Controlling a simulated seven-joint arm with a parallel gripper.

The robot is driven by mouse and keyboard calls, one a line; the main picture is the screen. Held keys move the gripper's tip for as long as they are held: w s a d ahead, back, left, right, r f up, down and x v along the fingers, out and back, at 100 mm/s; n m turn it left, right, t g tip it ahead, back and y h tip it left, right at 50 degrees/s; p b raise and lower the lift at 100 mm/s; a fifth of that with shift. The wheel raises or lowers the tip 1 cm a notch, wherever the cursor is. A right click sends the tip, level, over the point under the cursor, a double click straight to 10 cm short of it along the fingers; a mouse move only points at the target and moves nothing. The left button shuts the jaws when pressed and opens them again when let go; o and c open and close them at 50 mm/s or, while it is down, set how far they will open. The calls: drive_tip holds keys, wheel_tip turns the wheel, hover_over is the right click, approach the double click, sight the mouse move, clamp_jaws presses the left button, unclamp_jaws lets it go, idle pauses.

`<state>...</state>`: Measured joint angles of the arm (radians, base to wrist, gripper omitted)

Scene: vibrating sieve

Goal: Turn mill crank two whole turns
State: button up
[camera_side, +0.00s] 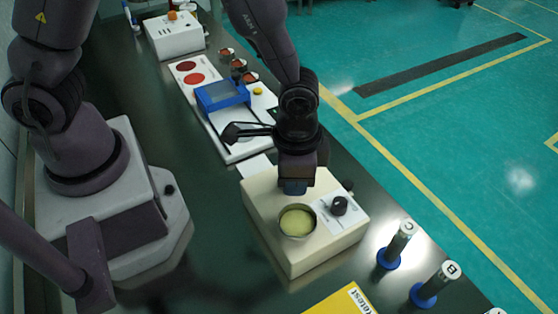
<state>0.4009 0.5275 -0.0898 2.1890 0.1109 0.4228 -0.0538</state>
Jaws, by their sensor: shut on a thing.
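A cream machine box (290,258) stands on the dark bench near the middle of the side view. On its top are a round metal cup (297,221) with pale yellow contents and a black knob (340,205) on a white panel. My gripper (294,188) points down at the rear part of the box top, behind the cup. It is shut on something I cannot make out. A blue part shows at its lower end. I cannot pick out a mill crank for certain, and the spot under my gripper is hidden.
Behind stand a blue-framed tray (223,95), a white board with red discs (194,79), small red-filled cups (238,64) and a white device (174,37). In front are blue-based cylinders (398,244) and a yellow booklet (340,302). The bench's right edge drops to green floor.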

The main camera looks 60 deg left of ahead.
drive_tip(key=shift+s+a+f, duration=0.15)
drive_tip(key=shift+s+a, duration=0.05)
drive_tip(key=shift+s, duration=0.25)
drive_tip(key=shift+s+a, duration=0.3)
drive_tip(key=shift+s, duration=0.45)
